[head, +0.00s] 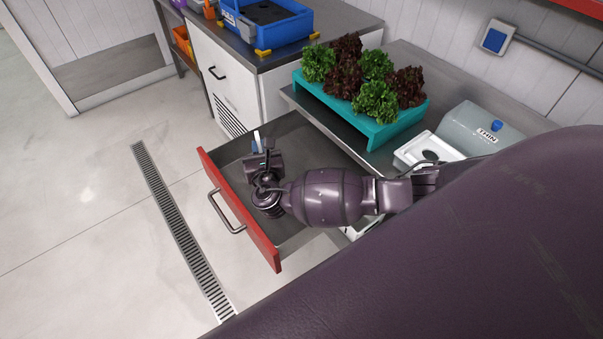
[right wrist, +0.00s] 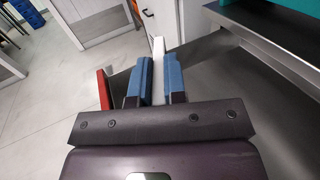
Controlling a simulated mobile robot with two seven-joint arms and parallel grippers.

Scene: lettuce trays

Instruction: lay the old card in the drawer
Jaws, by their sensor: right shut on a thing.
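The drawer (head: 233,208) stands open in the head view, with a red front, a metal handle and a grey inside. Its red front also shows at the left of the right wrist view (right wrist: 103,90). My right gripper (head: 257,147) is over the drawer, toward its far side. In the right wrist view its blue fingers (right wrist: 157,82) are shut on a thin white card (right wrist: 158,58), which stands on edge between them. Only a small white edge of the card (head: 257,136) shows in the head view. My arm hides part of the drawer's inside. My left gripper is not in view.
A teal tray (head: 383,132) of green and red lettuces stands on the metal bench above the drawer. A grey box labelled THIN (head: 470,124) and a white tray stand to its right. A blue crate (head: 268,32) sits on the counter behind. The floor at left is clear.

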